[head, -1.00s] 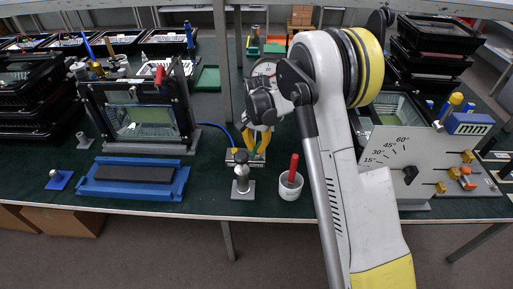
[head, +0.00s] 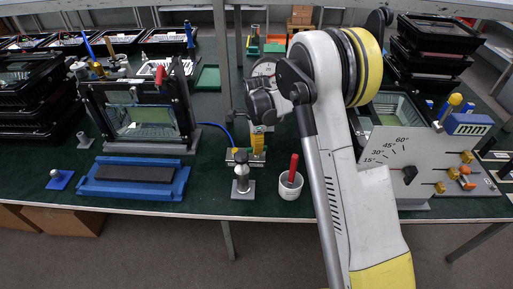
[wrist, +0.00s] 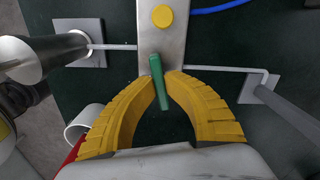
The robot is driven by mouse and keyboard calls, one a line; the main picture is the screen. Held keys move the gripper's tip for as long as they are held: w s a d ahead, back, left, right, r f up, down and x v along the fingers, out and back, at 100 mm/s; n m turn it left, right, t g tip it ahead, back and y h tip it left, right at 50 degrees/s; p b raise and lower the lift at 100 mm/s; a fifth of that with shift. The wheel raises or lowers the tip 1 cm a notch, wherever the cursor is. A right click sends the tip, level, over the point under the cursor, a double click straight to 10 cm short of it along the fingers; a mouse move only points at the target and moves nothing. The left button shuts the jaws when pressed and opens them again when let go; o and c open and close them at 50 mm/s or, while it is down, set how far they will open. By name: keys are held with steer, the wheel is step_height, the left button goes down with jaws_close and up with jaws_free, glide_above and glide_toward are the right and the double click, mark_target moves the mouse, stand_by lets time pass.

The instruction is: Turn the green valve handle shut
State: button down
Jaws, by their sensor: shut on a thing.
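The green valve handle (wrist: 160,85) is a narrow bar in the middle of the wrist view, lying nearly lengthwise to the metal plate (wrist: 175,45) and slightly tilted. My gripper (wrist: 161,78) has its two yellow, ribbed fingers closed around the handle, one tip on each side. In the head view my gripper (head: 258,142) points down at the small valve stand, its fingers seen edge-on. They mostly hide the handle there.
A yellow round knob (wrist: 162,16) sits on the plate. A grey post with a round top (head: 241,180) and a white cup with a red handle (head: 290,184) stand close in front. A framed floodlight housing (head: 145,120) is at left, and a dial board (head: 410,160) at right.

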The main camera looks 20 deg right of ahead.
steer(key=shift+f+m, duration=0.1)
steer(key=shift+m, duration=1.1)
steer(key=c, duration=1.5)
jaws_free()
steer(key=shift+o, duration=0.2)
step_height(320, 180, up, 12)
